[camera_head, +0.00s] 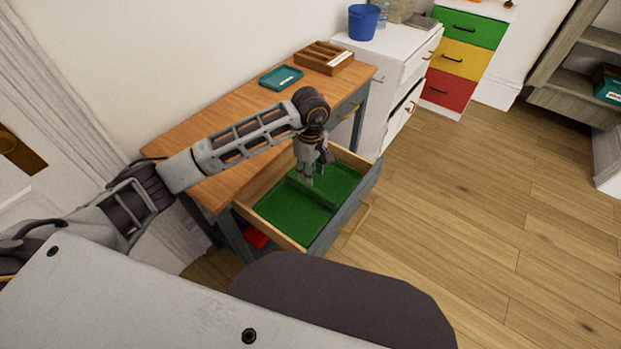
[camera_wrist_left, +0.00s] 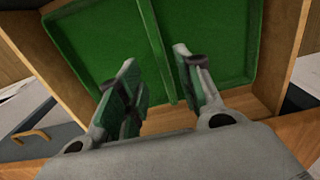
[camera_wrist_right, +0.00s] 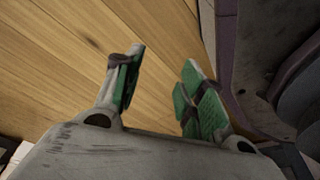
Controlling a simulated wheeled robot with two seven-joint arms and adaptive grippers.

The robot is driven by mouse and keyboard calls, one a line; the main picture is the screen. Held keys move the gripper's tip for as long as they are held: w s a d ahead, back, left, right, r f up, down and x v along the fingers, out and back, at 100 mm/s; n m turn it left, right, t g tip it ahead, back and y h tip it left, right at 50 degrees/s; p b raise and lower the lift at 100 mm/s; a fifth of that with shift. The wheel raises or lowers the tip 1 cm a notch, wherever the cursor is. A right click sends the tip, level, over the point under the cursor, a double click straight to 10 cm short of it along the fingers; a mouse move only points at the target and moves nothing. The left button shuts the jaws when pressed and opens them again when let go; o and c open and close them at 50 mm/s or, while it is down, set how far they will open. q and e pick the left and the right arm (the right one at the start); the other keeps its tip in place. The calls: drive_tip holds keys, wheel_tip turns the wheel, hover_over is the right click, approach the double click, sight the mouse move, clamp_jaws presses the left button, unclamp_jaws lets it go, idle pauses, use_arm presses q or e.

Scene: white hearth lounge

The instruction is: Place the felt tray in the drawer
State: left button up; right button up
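The green felt tray (camera_head: 289,209), split by a raised rib, lies inside the open wooden drawer (camera_head: 273,235) of the desk. It looks flat in the head view. My left gripper (camera_head: 314,178) points down over the tray. In the left wrist view the left gripper (camera_wrist_left: 155,62) has its fingers apart, with the rib of the tray (camera_wrist_left: 205,40) running between them. I see no grip on the rib, and I cannot tell if the fingertips touch the tray. My right gripper (camera_wrist_right: 164,58) is open and empty above the wood floor, outside the head view.
The desk top (camera_head: 225,125) carries a teal tray (camera_head: 281,78) and a wooden organizer box (camera_head: 324,58). A white cabinet (camera_head: 385,55) with a blue bucket (camera_head: 363,22) stands beyond. A red item (camera_head: 256,237) shows below the drawer. The floor (camera_head: 480,220) at right is clear.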

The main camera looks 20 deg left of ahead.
use_arm(q)
wheel_tip(320, 180, up, 3)
drive_tip(key=shift+f, duration=0.15)
use_arm(e)
drive_tip(key=shift+s+d+f, duration=0.2)
drive_tip(key=shift+s+d, duration=0.25)
drive_tip(key=shift+d, duration=0.15)
drive_tip(key=shift+a, duration=0.1)
drive_tip(key=shift+w+a, duration=0.1)
drive_tip(key=shift+a, duration=0.4)
